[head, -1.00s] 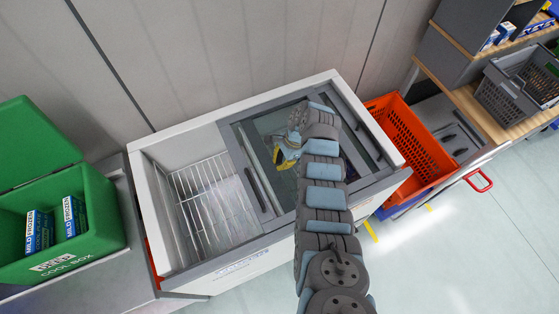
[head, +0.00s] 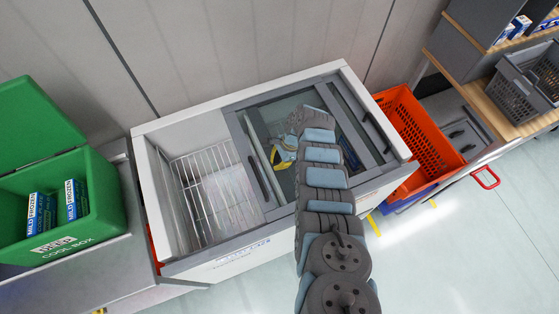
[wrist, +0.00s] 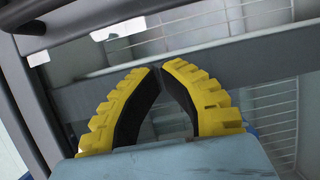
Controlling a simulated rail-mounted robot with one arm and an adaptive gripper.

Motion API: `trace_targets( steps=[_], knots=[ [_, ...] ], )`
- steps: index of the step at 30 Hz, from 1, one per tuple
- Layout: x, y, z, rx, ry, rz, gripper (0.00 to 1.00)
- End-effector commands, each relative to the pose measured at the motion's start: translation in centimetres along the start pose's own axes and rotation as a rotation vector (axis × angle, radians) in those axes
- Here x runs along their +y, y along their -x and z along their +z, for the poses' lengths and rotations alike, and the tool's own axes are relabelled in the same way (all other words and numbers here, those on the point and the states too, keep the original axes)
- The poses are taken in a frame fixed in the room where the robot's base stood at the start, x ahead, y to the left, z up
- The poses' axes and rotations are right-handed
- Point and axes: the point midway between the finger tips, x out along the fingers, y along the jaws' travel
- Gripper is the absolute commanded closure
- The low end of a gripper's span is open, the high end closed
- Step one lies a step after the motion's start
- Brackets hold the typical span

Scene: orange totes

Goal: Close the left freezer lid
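The chest freezer (head: 210,262) has a white body and sliding glass lids in grey frames. The left lid (head: 250,165) is slid to the right, so the left half stands open. A dark handle (head: 258,178) runs along its left frame bar. My gripper (head: 276,158), with yellow fingers, is over the glass, just right of that bar. In the wrist view the fingertips (wrist: 159,70) meet or nearly meet, with nothing seen between them. They point at a grey frame bar (wrist: 250,65); whether they touch it I cannot tell. My arm hides part of the lids.
A wire basket (head: 208,185) lies inside the open left half. A green cool box (head: 95,225) with boxes stands on the left counter. An orange tote (head: 425,150) is at the right, near shelving with a grey basket (head: 520,90). A wall is behind.

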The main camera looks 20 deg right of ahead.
Motion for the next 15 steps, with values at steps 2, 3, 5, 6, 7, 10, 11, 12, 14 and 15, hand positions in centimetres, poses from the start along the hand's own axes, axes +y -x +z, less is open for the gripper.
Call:
trace_targets(
  steps=[2,3,5,6,7,10,11,12,14,15],
  knots=[
    [0.0,0.0,0.7,-0.002,0.002,0.001,1.00],
    [0.0,-0.1,0.9,-0.002,0.002,0.000,1.00],
    [0.0,-0.2,1.4,-0.002,0.002,-0.001,1.00],
    [-0.1,-0.3,1.6,-0.002,0.002,-0.002,1.00],
    [-0.1,-0.4,1.9,-0.002,0.002,-0.001,1.00],
    [0.0,-0.8,2.6,-0.002,0.003,0.001,1.00],
    [0.1,-0.9,2.8,-0.003,0.003,0.002,1.00],
    [0.1,-1.0,2.9,-0.003,0.002,0.002,1.00],
    [0.1,-1.1,3.1,-0.003,0.001,0.002,1.00],
    [0.1,-1.2,3.2,-0.003,0.001,0.002,1.00]
  ],
)
